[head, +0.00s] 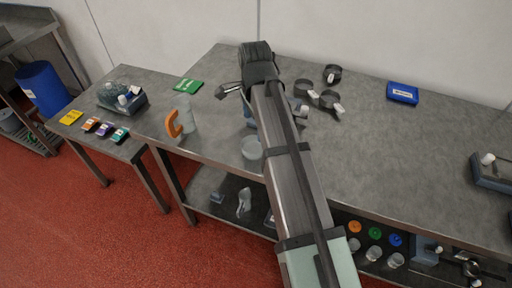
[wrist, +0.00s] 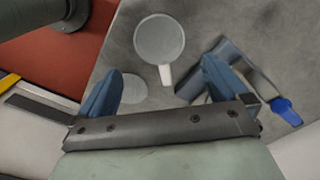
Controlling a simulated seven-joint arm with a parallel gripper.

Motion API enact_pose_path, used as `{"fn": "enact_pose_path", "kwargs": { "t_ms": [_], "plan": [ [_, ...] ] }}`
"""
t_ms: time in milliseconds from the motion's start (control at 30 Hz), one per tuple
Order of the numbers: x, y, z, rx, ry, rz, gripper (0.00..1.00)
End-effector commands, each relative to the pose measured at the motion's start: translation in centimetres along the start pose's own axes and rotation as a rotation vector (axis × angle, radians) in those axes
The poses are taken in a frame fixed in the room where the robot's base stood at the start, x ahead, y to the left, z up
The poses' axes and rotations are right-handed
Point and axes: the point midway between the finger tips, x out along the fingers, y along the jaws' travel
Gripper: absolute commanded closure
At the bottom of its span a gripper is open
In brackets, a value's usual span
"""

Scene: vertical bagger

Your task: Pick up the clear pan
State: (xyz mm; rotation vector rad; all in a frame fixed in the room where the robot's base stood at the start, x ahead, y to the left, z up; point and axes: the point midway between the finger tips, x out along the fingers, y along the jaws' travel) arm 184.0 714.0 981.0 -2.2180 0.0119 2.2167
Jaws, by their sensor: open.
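A pale, see-through round dish (head: 251,147), which looks like the clear pan, lies near the table's front edge, just left of my arm in the head view. The wrist view shows a flat pale disc (wrist: 132,88) beside my left finger and a larger round grey pan (wrist: 160,40) with a white handle above it. I cannot tell for certain which of these is the dish in the head view. My gripper (wrist: 160,95) is open and empty, its blue fingers apart above the table. In the head view its fingertips are mostly hidden by the wrist.
A clear jug (head: 187,112) with an orange handle stands to the left. Several dark round items with white tabs, including one at the back (head: 332,74), lie right of my wrist. A green pack (head: 188,85) and a blue box (head: 403,92) lie farther out. The table's right middle is clear.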

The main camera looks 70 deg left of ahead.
Motion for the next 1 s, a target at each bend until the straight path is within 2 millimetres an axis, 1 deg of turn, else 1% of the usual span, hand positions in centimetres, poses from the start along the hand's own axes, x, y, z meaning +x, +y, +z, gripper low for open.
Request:
{"fn": "enact_pose_path", "kwargs": {
  "t_ms": [33, 200, 300, 633, 767, 900, 1000],
  "plan": [
    [1.0, 0.1, 0.0, 0.0, -0.001, 0.002, 0.0],
    [3.3, 0.1, 0.0, -0.001, -0.001, 0.001, 0.0],
    [4.1, 0.0, 0.0, -0.001, -0.001, 0.0, 0.0],
    [5.4, 0.0, -0.1, -0.001, -0.001, 0.0, 0.0],
    [6.7, 0.1, -0.2, -0.001, -0.001, 0.001, 0.0],
    [8.6, 0.1, -0.3, -0.001, -0.001, 0.001, 0.0],
    [9.5, 0.0, -0.3, -0.001, -0.001, -0.001, 0.0]
  ]
}}
